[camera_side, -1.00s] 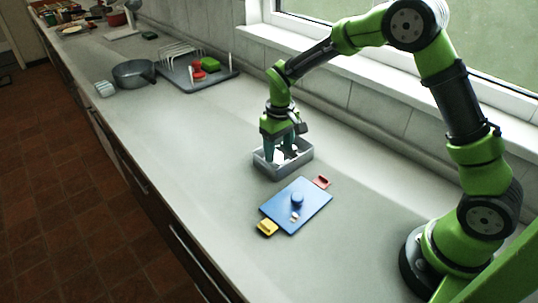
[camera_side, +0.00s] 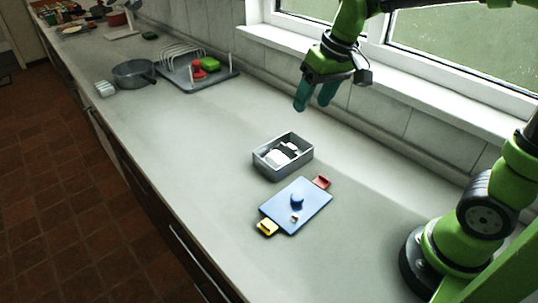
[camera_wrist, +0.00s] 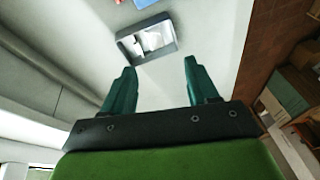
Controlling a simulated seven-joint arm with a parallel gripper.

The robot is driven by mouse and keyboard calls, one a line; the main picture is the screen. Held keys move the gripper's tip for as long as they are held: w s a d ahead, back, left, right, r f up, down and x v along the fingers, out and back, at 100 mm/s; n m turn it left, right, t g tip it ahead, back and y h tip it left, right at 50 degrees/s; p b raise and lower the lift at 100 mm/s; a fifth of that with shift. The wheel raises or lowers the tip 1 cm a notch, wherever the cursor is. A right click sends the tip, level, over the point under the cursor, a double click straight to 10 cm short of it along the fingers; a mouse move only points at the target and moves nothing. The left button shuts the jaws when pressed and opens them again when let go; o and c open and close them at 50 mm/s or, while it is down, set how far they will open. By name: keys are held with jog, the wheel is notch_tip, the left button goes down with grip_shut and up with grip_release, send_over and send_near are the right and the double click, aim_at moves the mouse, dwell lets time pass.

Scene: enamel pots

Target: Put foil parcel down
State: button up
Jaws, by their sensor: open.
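White-silver pieces, likely the foil parcel (camera_side: 283,152), lie inside a grey open box (camera_side: 268,172) on the counter. I cannot tell the separate pieces apart. The box also shows in the wrist view (camera_wrist: 133,49), with the pale contents (camera_wrist: 152,40) in it. My gripper (camera_side: 313,105) is raised well above the counter, up and to the right of the box in the side view. Its teal fingers are apart with nothing between them; the wrist view shows the empty gap too (camera_wrist: 158,72).
A blue board (camera_side: 312,204) with a red and a yellow end piece lies just in front of the box, a small blue object on it. A grey rack tray (camera_side: 180,78) with red and green items and a dark pan (camera_side: 133,74) stand farther back. The counter between is clear.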

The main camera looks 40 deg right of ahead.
jog(key=s+r+m+t, duration=0.1)
jog(key=s+t, duration=0.3)
jog(key=s, duration=0.8)
jog(key=shift+s+a+m+y, duration=0.15)
jog(key=shift+s+m+y, duration=0.2)
jog(key=shift+m, duration=0.25)
jog(key=shift+w, duration=0.1)
